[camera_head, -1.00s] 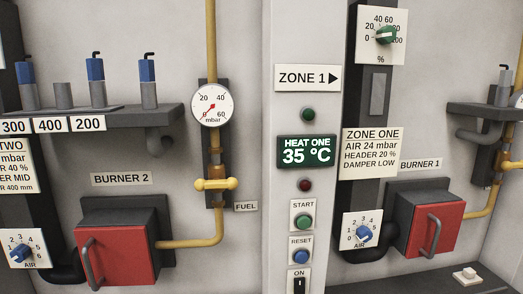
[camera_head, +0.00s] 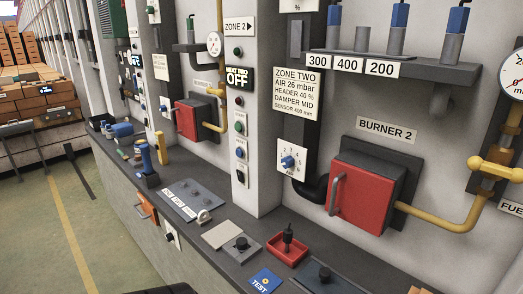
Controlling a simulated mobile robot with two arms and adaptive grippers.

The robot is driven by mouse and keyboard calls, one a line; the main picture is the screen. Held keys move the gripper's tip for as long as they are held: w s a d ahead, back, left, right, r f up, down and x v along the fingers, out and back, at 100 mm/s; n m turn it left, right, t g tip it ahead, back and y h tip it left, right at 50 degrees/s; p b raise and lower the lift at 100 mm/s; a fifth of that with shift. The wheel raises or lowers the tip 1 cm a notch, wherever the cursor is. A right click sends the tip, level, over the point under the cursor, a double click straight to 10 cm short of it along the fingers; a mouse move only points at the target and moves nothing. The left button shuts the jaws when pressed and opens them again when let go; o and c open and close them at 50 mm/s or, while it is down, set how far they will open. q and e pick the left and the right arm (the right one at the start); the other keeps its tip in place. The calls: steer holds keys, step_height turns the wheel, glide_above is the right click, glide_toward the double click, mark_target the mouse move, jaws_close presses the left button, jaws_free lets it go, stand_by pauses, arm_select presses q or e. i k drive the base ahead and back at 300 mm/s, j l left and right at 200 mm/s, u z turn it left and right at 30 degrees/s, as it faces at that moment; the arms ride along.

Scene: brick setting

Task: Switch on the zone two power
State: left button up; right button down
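The zone two panel is a pale column under a ZONE 2 sign (camera_head: 239,27) with an arrow pointing right. Its display (camera_head: 239,77) reads OFF. Below are a dark red lamp (camera_head: 239,101), a green button (camera_head: 239,127), a blue button (camera_head: 240,152) and a small black power switch (camera_head: 241,177) on a white plate near the column's foot. The switch is too small for me to tell its position. A dark green lamp (camera_head: 238,51) sits above the display.
A dark ledge (camera_head: 230,230) runs below the column. It carries a grey plate (camera_head: 193,200), a red tray (camera_head: 288,249), a blue TEST card (camera_head: 265,281) and tools. The red burner 2 door (camera_head: 364,183) stands out at right. Open floor (camera_head: 40,225) lies left.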

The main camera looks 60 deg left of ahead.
mark_target(240, 175)
steer(key=u, duration=2.05)
steer(key=l+u, duration=0.4)
steer(key=k+l+u, duration=0.1)
steer(key=u, duration=0.25)
steer(key=k+l+u, duration=0.15)
steer(key=l+u, duration=0.25)
steer(key=j, duration=0.1)
